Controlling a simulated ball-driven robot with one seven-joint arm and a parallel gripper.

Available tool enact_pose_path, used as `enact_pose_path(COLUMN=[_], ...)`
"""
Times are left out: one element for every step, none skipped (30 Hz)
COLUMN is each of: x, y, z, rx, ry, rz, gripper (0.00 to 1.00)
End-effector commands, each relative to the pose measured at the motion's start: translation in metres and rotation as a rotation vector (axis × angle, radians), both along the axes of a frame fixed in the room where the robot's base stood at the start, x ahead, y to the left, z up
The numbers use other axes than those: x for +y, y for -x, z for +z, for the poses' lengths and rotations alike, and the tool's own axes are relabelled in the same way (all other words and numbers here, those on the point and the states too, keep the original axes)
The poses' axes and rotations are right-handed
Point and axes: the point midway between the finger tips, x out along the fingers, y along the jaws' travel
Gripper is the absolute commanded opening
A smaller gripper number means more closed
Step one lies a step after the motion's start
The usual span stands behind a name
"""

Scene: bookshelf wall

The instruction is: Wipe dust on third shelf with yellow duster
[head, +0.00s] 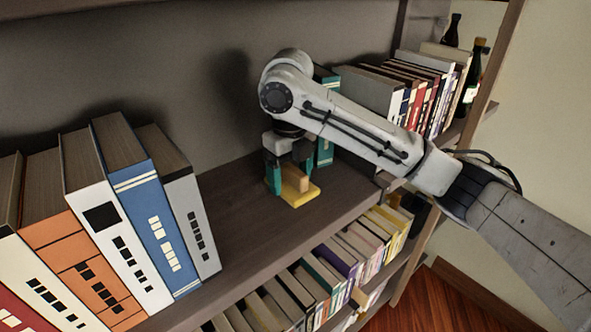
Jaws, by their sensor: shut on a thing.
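My gripper (287,172) points down over the bare stretch of the shelf (240,210), between two groups of books. Its teal fingers are shut on the wooden grip of the yellow duster (299,194). The duster's flat yellow pad rests on or just above the shelf board; I cannot tell whether it touches. The near side and front corner of the pad show, and the rest is hidden by my gripper. I cannot make out any dust on the board.
Large books (140,205) stand and lean at the left of the shelf. A teal book (325,150) stands close behind my gripper. More books (425,90) and dark bottles (475,70) fill the right end. A lower shelf holds many books (345,250). The board left of the duster is clear.

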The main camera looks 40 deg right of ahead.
Motion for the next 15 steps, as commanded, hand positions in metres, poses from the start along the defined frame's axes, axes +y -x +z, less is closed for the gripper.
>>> enact_pose_path(x=[0.006,0.008,0.012,0.014,0.016,0.019,0.022,0.024,0.026,0.027,0.028,0.029,0.029,0.030,0.031], y=[0.000,0.000,0.000,0.000,0.000,0.000,0.000,0.000,0.000,0.000,0.000,0.000,0.000,0.000,0.000], z=[0.001,0.001,0.001,0.001,0.001,0.001,0.001,0.001,0.001,0.001,0.001,0.001,0.001,0.001,0.001], rx=[0.002,0.002,0.002,0.002,0.002,0.002,0.002,0.002,0.002,0.002,0.001,0.001,0.001,0.001,0.001], ry=[-0.002,-0.002,-0.002,-0.002,-0.002,-0.002,-0.002,-0.002,-0.002,-0.002,-0.001,-0.001,-0.001,-0.001,-0.001], rz=[0.005,0.005,0.004,0.004,0.003,0.004,0.004,0.004,0.004,0.004,0.003,0.003,0.003,0.002,0.003], gripper=[0.49,0.49,0.49,0.49,0.49,0.49,0.49,0.49,0.49,0.49,0.49,0.49,0.49,0.49,0.49])
